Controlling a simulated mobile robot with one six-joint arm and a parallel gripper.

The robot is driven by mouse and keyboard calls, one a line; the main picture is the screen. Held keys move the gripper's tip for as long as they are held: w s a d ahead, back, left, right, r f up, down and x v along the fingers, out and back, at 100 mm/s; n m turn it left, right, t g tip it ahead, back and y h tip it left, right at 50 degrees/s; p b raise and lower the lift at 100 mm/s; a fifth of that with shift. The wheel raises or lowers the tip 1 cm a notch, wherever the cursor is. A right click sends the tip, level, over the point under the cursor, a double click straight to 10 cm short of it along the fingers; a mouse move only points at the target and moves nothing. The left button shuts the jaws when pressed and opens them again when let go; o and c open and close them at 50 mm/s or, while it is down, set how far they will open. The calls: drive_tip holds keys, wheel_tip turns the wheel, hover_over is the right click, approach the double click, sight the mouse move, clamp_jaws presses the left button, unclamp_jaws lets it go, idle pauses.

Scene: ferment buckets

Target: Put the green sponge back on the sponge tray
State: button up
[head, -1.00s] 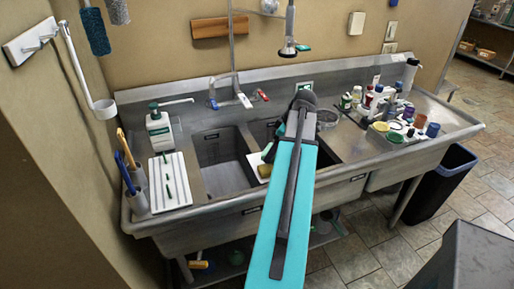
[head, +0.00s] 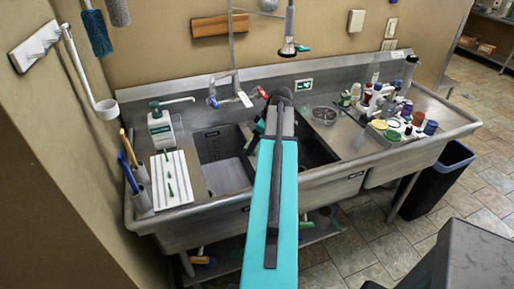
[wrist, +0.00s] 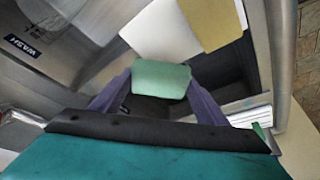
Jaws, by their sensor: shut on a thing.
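The green sponge (wrist: 161,80) is pinched between the two purple fingers of my gripper (wrist: 160,88) in the wrist view. A white flat tray (wrist: 163,32), which looks like the sponge tray, lies beyond it at the top. A yellow sponge (wrist: 212,20) is on that tray's right part.
The sink basin labelled wash (wrist: 45,45) is at left in the wrist view. In the head view a white ribbed rack (head: 168,192) and soap bottle (head: 160,130) stand left. The faucet (head: 236,90) rises behind. Bottles and jars (head: 385,105) crowd the right drainboard.

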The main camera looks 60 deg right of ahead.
sight(258, 145)
drive_tip(key=shift+f+p, duration=0.8)
drive_tip(key=shift+f, duration=0.85)
drive_tip(key=shift+f, duration=0.15)
drive_tip(key=o, duration=1.1)
drive_tip(key=shift+r, duration=0.25)
drive_tip(key=b+v, duration=0.3)
drive_tip(key=v, duration=0.8)
drive_tip(key=shift+s+r, duration=0.25)
drive_tip(key=shift+r, duration=0.1)
